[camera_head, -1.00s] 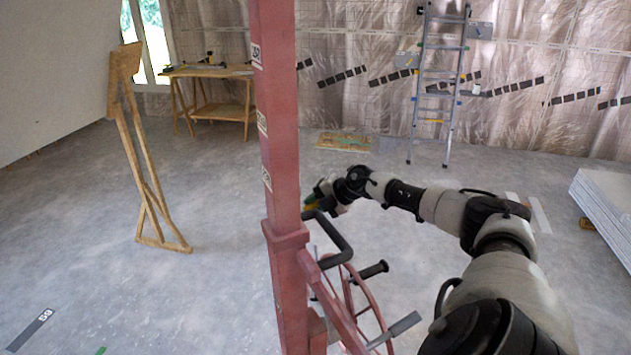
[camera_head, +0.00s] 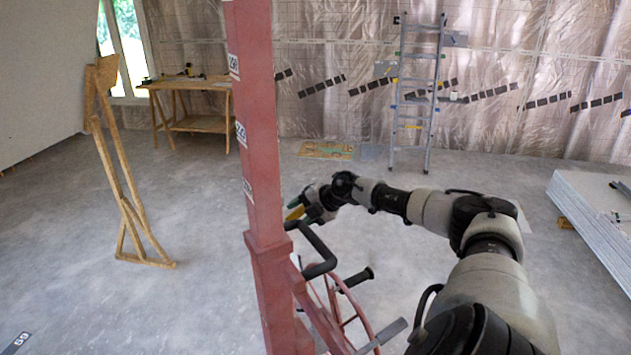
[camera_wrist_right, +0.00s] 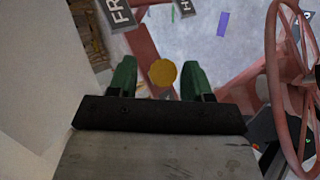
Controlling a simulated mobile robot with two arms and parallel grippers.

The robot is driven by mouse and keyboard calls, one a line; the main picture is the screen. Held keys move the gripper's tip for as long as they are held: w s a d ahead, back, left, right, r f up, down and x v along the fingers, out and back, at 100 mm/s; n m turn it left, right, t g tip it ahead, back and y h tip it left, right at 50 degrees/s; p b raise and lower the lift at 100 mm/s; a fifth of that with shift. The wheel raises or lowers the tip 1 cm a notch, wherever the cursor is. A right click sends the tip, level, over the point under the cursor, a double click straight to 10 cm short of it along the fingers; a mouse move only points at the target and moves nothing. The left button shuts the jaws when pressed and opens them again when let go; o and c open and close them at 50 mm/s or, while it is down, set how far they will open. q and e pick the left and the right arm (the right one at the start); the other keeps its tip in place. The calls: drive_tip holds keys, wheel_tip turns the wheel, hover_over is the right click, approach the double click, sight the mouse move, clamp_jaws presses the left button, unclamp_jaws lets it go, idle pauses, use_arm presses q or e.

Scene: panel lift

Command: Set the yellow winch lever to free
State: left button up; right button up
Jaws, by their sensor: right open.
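My right gripper (camera_wrist_right: 163,82) is open, with green fingertips, in the right wrist view. The round yellow knob of the winch lever (camera_wrist_right: 162,73) shows between its fingertips, with gaps on both sides; I cannot tell how deep it sits between them. A grey plate starting with "FR" (camera_wrist_right: 117,12) is at upper left, its other letters cut off. A second plate with "H" (camera_wrist_right: 184,8) is at the top. In the head view my right gripper (camera_head: 300,208) is just right of the red mast (camera_head: 256,130), with a bit of yellow at its fingers. My left gripper is not in view.
The red winch wheel (camera_wrist_right: 272,50) stands right of the gripper in the wrist view. Black crank grips (camera_head: 357,280) stick out beside the mast in the head view. A wooden prop (camera_head: 128,200), a ladder (camera_head: 413,95) and a panel stack (camera_head: 590,215) stand farther off.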

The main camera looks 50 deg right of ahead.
drive_tip(key=b+v, duration=0.3)
drive_tip(key=v, duration=0.6)
drive_tip(key=shift+s+r, duration=0.25)
